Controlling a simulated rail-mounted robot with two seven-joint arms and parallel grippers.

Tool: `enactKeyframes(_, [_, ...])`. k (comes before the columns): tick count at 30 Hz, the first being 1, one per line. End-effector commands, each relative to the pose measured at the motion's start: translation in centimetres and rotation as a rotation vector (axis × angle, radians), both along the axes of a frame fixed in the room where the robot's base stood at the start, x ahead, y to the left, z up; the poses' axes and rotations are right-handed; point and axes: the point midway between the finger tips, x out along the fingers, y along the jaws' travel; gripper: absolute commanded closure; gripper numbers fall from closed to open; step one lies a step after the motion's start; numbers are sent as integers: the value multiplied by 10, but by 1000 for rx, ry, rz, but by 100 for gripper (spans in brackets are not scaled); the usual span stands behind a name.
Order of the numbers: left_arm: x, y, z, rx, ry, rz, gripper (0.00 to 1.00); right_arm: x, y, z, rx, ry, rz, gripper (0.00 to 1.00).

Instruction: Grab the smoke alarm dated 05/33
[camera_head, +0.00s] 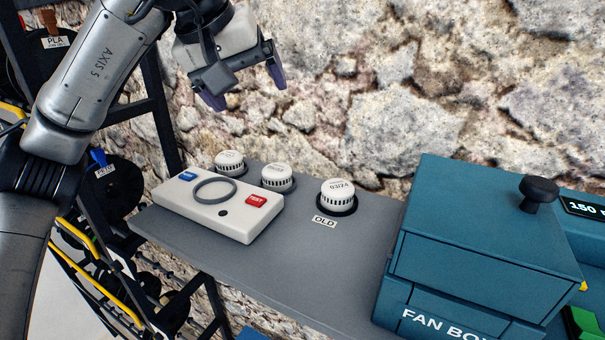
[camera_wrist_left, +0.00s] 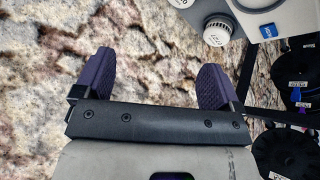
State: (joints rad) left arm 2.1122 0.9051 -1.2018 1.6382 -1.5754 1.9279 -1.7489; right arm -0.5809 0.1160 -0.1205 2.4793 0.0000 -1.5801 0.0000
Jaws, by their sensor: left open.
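Three round white smoke alarms stand on a grey shelf (camera_head: 290,240). The front right alarm (camera_head: 338,195) reads 03/24 and sits by a label OLD (camera_head: 324,221). The middle alarm (camera_head: 277,177) and the back left alarm (camera_head: 230,162) stand behind a white test box; their dates are too small to read. My left gripper (camera_head: 246,88) is open and empty, above and behind the back left alarm, near the stone wall. In the left wrist view its fingers (camera_wrist_left: 155,75) are apart, with one alarm (camera_wrist_left: 218,30) beyond them at the top right. My right gripper is not in view.
The white test box (camera_head: 180,198) with a red TEST button (camera_head: 256,200) stands in front of the two left alarms. A blue fan box (camera_head: 480,240) with a black knob stands to the right. Spool racks (camera_head: 115,190) stand at left. The stone wall (camera_head: 420,90) closes the back.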

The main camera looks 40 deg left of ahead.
Motion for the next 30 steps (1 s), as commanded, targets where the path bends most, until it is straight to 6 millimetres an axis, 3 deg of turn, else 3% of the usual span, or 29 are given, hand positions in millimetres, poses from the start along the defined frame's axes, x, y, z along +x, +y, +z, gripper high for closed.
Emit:
enactKeyframes(4, [9,1,-27,132,104,-149,10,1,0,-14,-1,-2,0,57])
enactKeyframes(11, [17,2,-45,229,192,-292,10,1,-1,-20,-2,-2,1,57])
enactKeyframes(30, [47,8,-119,239,202,-312,10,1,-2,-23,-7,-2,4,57])
